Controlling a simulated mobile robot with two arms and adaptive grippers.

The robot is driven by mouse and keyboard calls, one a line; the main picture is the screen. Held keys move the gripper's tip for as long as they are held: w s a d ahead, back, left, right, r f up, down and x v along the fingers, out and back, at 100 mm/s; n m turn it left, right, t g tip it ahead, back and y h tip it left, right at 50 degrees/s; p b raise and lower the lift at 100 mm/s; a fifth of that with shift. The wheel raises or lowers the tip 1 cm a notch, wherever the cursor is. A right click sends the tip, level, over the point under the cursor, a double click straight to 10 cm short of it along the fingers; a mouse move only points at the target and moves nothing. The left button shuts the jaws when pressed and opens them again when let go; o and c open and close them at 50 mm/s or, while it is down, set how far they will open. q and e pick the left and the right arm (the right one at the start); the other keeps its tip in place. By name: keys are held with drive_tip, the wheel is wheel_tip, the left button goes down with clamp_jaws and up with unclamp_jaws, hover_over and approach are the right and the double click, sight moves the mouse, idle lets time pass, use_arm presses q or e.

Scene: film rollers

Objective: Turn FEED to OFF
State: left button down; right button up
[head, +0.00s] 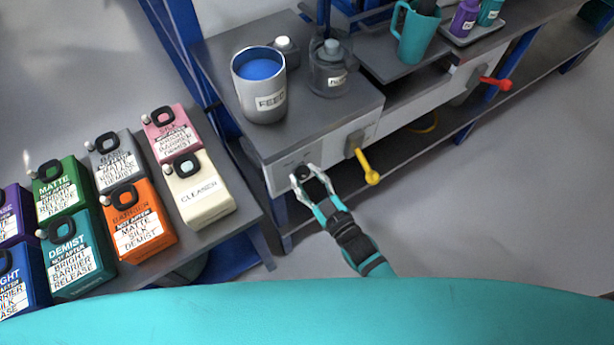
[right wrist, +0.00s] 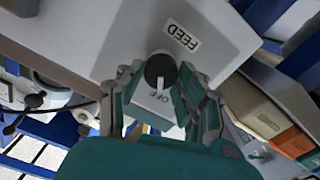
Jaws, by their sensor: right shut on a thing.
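The FEED knob (head: 302,172) is a small dark dial on the front panel of the grey bench. In the right wrist view the dark knob (right wrist: 158,66) lies between the fingers, with a white pointer line on it. The FEED label (right wrist: 181,37) is on one side and the OFF label (right wrist: 163,97) on the opposite side. The white line runs toward the OFF label. My right gripper (head: 310,176) is shut on the knob; it also shows in the right wrist view (right wrist: 162,78). My left gripper is not in view.
A yellow lever (head: 369,174) sticks out right of the knob, close to my right gripper. A red lever (head: 496,84) is further right. A FEED pot (head: 262,103) with blue liquid stands above on the bench. Several labelled canisters, including a cream one (head: 201,196), stand at left.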

drive_tip(key=o, duration=1.1)
drive_tip(key=shift+o, duration=0.2)
drive_tip(key=shift+s+d, duration=0.1)
drive_tip(key=shift+s, duration=0.1)
drive_tip(key=v, duration=1.1)
drive_tip(key=shift+s+d, duration=0.15)
drive_tip(key=shift+s, duration=0.15)
